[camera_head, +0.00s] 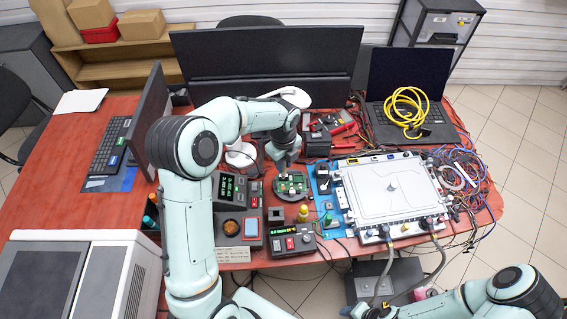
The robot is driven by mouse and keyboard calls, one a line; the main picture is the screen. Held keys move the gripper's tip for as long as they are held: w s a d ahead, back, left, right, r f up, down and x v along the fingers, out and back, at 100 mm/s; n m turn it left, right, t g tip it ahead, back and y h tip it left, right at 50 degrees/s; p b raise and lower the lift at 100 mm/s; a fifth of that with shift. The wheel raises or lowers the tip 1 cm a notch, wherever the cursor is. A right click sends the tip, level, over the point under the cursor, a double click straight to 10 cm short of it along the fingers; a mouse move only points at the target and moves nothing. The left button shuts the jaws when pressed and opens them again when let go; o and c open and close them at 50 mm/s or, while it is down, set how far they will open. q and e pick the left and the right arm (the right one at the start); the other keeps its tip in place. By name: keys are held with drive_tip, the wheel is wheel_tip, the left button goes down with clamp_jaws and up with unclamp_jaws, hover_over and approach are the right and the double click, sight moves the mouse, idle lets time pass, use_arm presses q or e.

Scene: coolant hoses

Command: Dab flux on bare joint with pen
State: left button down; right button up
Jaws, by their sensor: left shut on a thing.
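A small green circuit board (291,184) sits on a round dark holder (292,196) near the middle of the desk. My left gripper (286,161) points down just above the board's far side. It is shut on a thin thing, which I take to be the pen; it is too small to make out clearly. I cannot tell whether its tip touches the board, and the bare joint is too small to see. My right gripper (362,312) is low at the bottom edge, away from the board, and its jaws are unclear.
A large silver-grey enclosure (390,190) with cables stands right of the board. A soldering station (238,215) and a small display unit (292,240) stand left and in front. A yellow-capped bottle (303,213) is close by. Monitors (265,60) and a laptop (405,85) stand behind.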

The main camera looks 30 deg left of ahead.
sight(283, 175)
use_arm(q)
drive_tip(key=shift+s, duration=0.15)
use_arm(e)
drive_tip(key=shift+s, duration=0.15)
use_arm(q)
drive_tip(key=shift+f, duration=0.1)
use_arm(e)
drive_tip(key=shift+f, duration=0.1)
use_arm(q)
drive_tip(key=shift+f+b, duration=0.7)
drive_tip(key=shift+f, duration=1.75)
use_arm(e)
drive_tip(key=shift+s+f, duration=1)
use_arm(q)
drive_tip(key=shift+f, duration=0.55)
use_arm(e)
drive_tip(key=shift+s+f, duration=0.15)
drive_tip(key=shift+f, duration=0.05)
use_arm(q)
drive_tip(key=shift+r, duration=0.1)
wheel_tip(283, 175, up, 3)
drive_tip(key=shift+r+p, duration=0.1)
drive_tip(key=shift+p, duration=0.4)
drive_tip(key=shift+r+p, duration=0.6)
drive_tip(key=shift+r, duration=0.8)
use_arm(e)
drive_tip(key=w+r, duration=0.3)
drive_tip(key=shift+w+r, duration=0.3)
drive_tip(key=shift+w, duration=0.1)
